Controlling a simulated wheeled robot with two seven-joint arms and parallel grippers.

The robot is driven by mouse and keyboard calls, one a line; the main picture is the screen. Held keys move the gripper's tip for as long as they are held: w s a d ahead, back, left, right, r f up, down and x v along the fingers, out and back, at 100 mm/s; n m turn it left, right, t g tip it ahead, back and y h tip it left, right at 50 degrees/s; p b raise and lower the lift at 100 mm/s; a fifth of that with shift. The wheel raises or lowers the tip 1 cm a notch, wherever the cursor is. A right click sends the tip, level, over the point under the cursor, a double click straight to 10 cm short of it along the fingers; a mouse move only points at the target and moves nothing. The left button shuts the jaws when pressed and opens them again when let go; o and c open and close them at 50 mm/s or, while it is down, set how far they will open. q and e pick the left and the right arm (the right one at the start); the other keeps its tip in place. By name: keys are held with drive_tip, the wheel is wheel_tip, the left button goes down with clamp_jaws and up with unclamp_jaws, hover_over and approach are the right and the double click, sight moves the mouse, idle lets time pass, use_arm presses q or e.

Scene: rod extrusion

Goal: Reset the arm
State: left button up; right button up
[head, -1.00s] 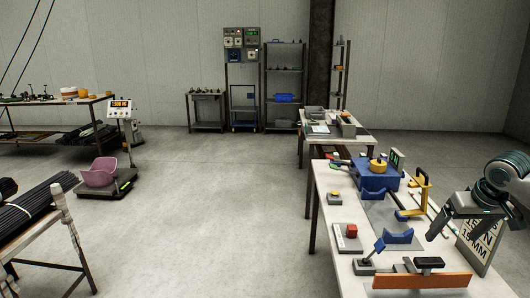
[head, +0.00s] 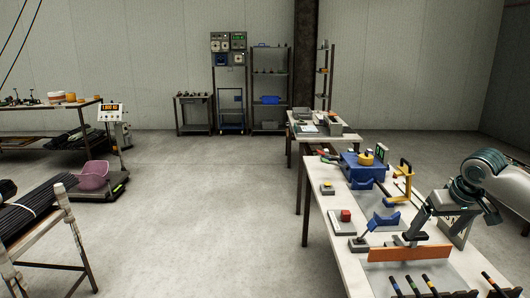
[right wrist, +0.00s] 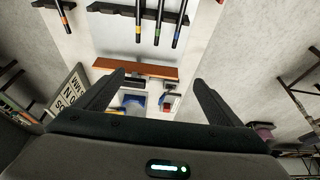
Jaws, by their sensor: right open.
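My right arm (head: 492,180) comes in from the right in the head view and hangs over the workbench. Its gripper (head: 425,225) points down and to the left, above the bench near the orange bar and the blue cradles. In the right wrist view the two dark fingers of the gripper (right wrist: 158,82) stand wide apart with nothing between them. The orange bar (right wrist: 150,70) and blue parts on the bench show beyond the fingers. My left gripper is not in view.
The workbench (head: 335,235) holds a blue machine (head: 364,170), a red-button box (head: 345,217), an orange bar (head: 410,253) and several colour-banded tools (head: 412,284). A sign (head: 455,230) stands partly behind my arm. Dark rods (head: 35,205) lie at left. The middle floor is clear.

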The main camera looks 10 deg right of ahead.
drive_tip(key=s+a+f+n+y, duration=0.1)
drive_tip(key=s+a+f+n, duration=0.1)
drive_tip(key=a+f, duration=0.65)
drive_tip(key=s+a+f+n, duration=0.1)
drive_tip(key=a+f+n, duration=0.2)
drive_tip(key=a+f, duration=0.55)
drive_tip(key=s+a+f+n+y, duration=0.1)
drive_tip(key=s+a+f+y, duration=0.1)
drive_tip(key=s+a+f, duration=1.3)
drive_tip(key=s+d+f+m+g+h, duration=0.1)
drive_tip(key=s, duration=1)
drive_tip(key=s+d+f+m+h, duration=0.1)
drive_tip(key=s+f+m, duration=0.1)
drive_tip(key=s, duration=0.8)
wheel_tip(320, 180, down, 29)
drive_tip(key=s+g, duration=0.1)
drive_tip(key=s, duration=0.1)
drive_tip(key=s+d+f+g, duration=0.1)
drive_tip(key=s+d+f, duration=0.2)
drive_tip(key=s+f, duration=1.3)
drive_tip(key=shift+s+d+f+n+g, duration=0.2)
drive_tip(key=shift+s+f+n+g, duration=0.1)
drive_tip(key=shift+s, duration=0.4)
